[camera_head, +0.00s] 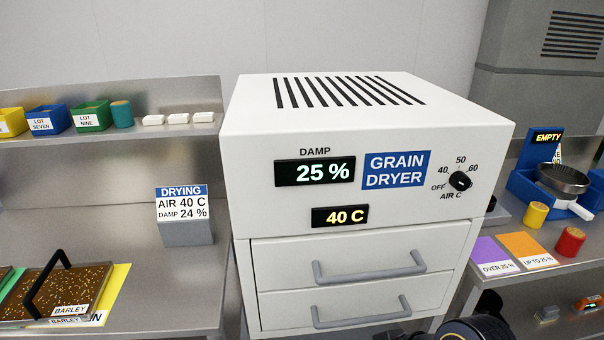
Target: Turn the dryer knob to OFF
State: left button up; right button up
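The dryer knob (460,181) is a small black dial on the right of the white grain dryer's (250,160) front. Marks OFF, 40, 50 and 60 are printed around it, with AIR C below. Its exact pointing is too small to tell for sure. The lower display (340,216) reads 40 C. The DAMP display (314,171) reads 25 %. Dark parts of my own arm show at the bottom edge, right of centre, below the knob and apart from it. No gripper fingers show on either side.
Two drawers with grey handles (368,268) stick out below the dryer's panel. A drying sign (182,206) and a barley tray (55,295) are on the left shelf. The space before the knob looks clear.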

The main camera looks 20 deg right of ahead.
aim_at(459, 180)
jog(key=l+z, duration=0.15)
jog(key=z, duration=0.85)
